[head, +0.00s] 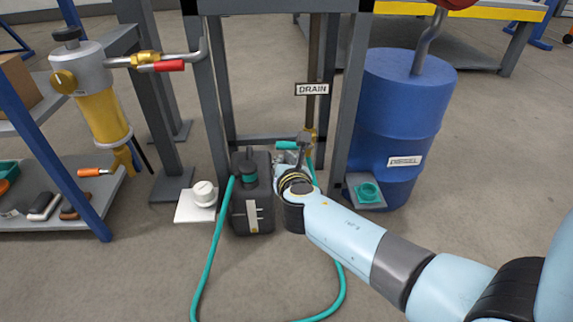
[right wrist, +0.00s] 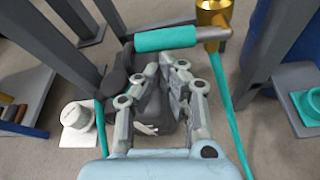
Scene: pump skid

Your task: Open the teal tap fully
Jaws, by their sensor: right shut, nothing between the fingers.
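The teal tap has a teal lever sleeve (head: 286,145) and a brass body (head: 310,137) at the foot of the vertical drain pipe, under the DRAIN sign (head: 312,89). In the right wrist view the teal lever (right wrist: 165,38) points left from the brass body (right wrist: 212,14), crosswise to the pipe. My right gripper (right wrist: 166,68) is shut and empty, its fingertips just below the lever in that view; I cannot tell whether they touch it. In the head view my right gripper (head: 291,157) partly hides the area below the tap. My left gripper is out of view.
A black jerrycan (head: 252,212) stands left of my right wrist, with a teal hose (head: 212,258) looping on the floor. Frame legs (head: 211,110) flank the tap. A blue drum (head: 398,125) stands right and a yellow filter (head: 103,115) left.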

